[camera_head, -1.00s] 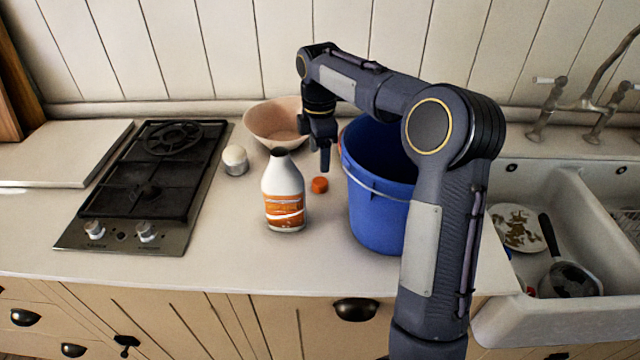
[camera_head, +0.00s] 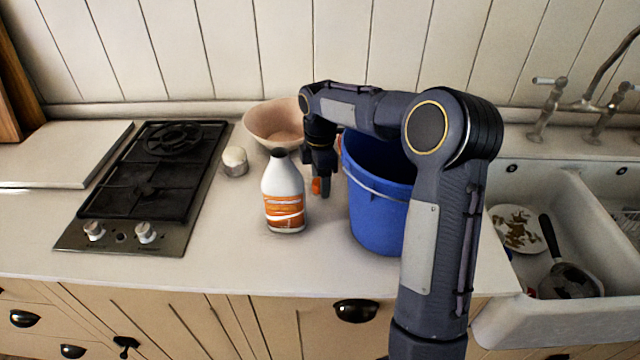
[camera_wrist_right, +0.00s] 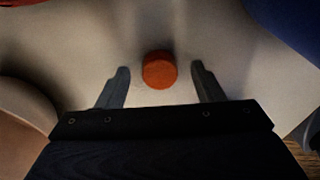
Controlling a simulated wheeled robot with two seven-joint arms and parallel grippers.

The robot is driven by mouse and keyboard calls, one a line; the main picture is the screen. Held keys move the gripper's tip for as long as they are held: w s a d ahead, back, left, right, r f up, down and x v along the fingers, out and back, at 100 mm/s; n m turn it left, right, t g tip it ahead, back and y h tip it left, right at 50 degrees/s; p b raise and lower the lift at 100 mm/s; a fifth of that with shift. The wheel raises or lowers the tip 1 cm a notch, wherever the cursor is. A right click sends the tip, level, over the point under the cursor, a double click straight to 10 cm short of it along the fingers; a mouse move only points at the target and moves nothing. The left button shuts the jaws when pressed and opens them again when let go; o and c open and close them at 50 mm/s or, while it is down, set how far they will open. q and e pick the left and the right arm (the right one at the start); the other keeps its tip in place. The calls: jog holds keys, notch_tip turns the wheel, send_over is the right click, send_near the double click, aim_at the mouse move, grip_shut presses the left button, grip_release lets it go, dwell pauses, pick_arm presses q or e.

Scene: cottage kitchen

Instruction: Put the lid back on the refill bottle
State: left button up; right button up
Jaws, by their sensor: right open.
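The refill bottle (camera_head: 283,185) stands upright on the counter, white with an orange label and a dark, uncovered neck. The orange lid (camera_head: 316,186) lies on the counter between the bottle and the blue bucket, partly hidden by my right gripper (camera_head: 321,188). In the right wrist view the lid (camera_wrist_right: 159,70) sits between and slightly beyond the two spread fingertips (camera_wrist_right: 161,72), touching neither. My right gripper is open and empty, pointing down at the lid. My left gripper is not in view.
The blue bucket (camera_head: 372,210) stands close to the right of my gripper. A pinkish bowl (camera_head: 268,124) and a white-topped jar (camera_head: 235,161) are behind the bottle. A gas hob (camera_head: 150,185) is at the left, a sink (camera_head: 600,225) at the right. The counter front is clear.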

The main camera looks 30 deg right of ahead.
jog(key=c, duration=1)
jog(key=shift+r, duration=0.1)
jog(key=shift+c, duration=0.2)
pick_arm(q)
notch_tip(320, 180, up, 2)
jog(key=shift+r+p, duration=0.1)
jog(key=shift+p, duration=0.95)
pick_arm(e)
notch_tip(320, 180, up, 18)
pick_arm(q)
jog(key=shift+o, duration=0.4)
